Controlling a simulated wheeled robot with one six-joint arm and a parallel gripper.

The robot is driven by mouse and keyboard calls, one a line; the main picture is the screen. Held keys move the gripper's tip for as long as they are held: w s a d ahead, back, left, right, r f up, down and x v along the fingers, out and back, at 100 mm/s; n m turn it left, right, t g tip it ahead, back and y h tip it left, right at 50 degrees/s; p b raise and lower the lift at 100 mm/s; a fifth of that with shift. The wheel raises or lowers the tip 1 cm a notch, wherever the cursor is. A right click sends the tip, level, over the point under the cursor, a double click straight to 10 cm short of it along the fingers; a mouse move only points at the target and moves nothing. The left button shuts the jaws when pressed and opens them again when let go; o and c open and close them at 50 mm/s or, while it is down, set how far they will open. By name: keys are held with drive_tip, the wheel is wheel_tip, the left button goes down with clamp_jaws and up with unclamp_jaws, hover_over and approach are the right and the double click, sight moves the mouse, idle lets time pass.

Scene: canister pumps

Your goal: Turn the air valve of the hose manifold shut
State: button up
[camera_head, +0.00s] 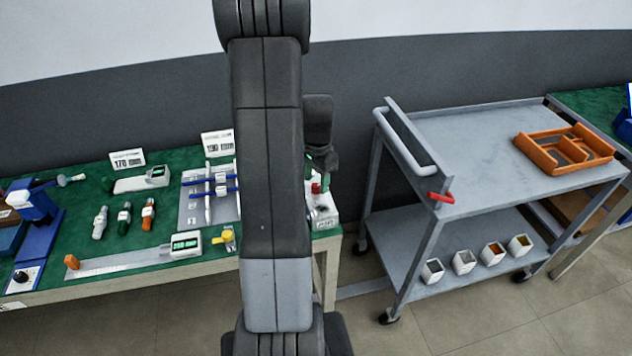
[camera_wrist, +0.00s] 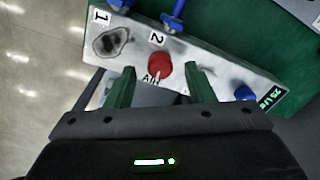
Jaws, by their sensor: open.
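The hose manifold (camera_head: 325,213) is a pale block at the right end of the green-topped bench, partly hidden behind my arm. In the wrist view the manifold (camera_wrist: 205,56) carries the labels 1, 2 and AIR. Its air valve (camera_wrist: 159,66) is a round red knob with a pale mark near its lower edge; its red also shows in the head view (camera_head: 316,188). My gripper (camera_wrist: 160,76) is open, its two green fingers apart on either side of the red knob. I cannot tell whether they touch it. Nothing is held.
Blue fittings (camera_wrist: 175,18) stand at the manifold's upper edge, and a blue knob (camera_wrist: 244,93) sits to the right of the air valve. Tools and gauges lie on the bench (camera_head: 90,225) to the left. A grey cart (camera_head: 470,140) with an orange tray (camera_head: 565,150) stands to the right.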

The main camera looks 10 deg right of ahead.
drive_tip(key=shift+f, duration=0.95)
drive_tip(key=c, duration=1)
